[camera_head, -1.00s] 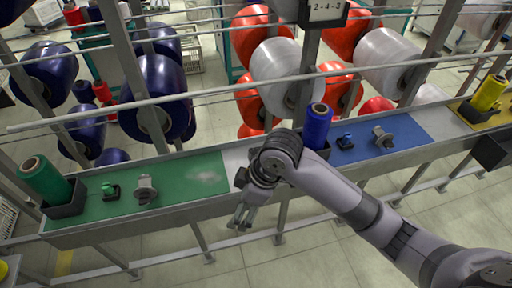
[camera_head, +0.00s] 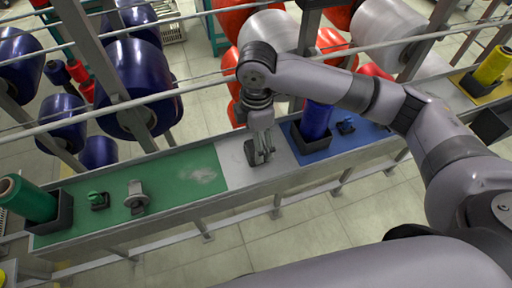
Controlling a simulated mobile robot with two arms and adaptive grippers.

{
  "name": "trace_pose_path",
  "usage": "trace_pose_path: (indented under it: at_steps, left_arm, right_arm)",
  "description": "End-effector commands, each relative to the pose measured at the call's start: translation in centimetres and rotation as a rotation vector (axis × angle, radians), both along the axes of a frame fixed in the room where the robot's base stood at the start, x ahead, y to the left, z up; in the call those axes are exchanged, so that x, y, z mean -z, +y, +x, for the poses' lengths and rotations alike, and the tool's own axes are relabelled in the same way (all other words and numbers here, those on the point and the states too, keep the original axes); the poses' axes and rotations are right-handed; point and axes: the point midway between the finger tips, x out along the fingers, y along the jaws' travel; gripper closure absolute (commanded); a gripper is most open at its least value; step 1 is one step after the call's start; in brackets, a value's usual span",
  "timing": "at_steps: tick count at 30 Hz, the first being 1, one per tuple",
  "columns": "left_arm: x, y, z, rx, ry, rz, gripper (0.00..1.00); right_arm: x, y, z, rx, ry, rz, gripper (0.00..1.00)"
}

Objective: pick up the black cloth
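I cannot make out a black cloth in the head view. My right gripper (camera_head: 259,155) reaches down over the bare grey section (camera_head: 236,178) of the bench, between the green mat (camera_head: 180,178) and the blue mat (camera_head: 345,139). Its fingers point down close to the surface. They look dark and small, and I cannot tell how far apart they are or whether anything is between them. My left gripper is out of view.
A green spool (camera_head: 27,199), a small green part (camera_head: 97,198) and a grey metal part (camera_head: 136,196) stand on the left. A pale patch marks the green mat. A blue spool (camera_head: 316,121) stands right of the gripper. Rails (camera_head: 150,92) cross above the bench.

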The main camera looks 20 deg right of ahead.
Motion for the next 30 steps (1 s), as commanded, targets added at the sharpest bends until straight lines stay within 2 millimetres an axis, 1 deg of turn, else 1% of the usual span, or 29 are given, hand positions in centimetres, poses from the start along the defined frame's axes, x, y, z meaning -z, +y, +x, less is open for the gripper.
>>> trace_pose_path:
  at_steps: [2, 5, 7, 9, 10, 12, 15, 22, 30]
  left_arm:
    - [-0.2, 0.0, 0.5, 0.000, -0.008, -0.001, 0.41]
    - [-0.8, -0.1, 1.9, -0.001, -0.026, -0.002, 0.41]
    - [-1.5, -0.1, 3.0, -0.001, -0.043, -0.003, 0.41]
    - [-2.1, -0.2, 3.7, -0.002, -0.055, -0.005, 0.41]
    - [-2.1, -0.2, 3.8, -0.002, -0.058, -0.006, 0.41]
    - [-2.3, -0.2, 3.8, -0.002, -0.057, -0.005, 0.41]
    - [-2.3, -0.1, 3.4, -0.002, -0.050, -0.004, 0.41]
    - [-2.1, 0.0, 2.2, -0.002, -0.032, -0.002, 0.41]
    - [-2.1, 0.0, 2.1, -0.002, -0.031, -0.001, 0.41]
  right_arm:
    - [0.4, 0.0, 0.0, 0.000, 0.001, 0.000, 0.20]
    - [1.2, 0.0, 0.0, 0.001, 0.003, -0.001, 0.20]
    - [2.2, -0.1, 0.2, 0.002, 0.004, -0.001, 0.20]
    - [3.3, -0.1, 0.3, 0.001, 0.004, -0.001, 0.20]
    - [3.8, -0.1, 0.3, 0.001, 0.003, -0.001, 0.20]
    - [4.8, -0.1, 0.3, 0.001, 0.003, -0.001, 0.20]
    - [5.5, -0.1, 0.3, 0.000, -0.001, 0.001, 0.20]
    - [5.6, -0.1, 0.4, -0.001, -0.002, 0.001, 0.20]
    - [5.6, -0.1, 0.4, 0.000, -0.002, 0.001, 0.38]
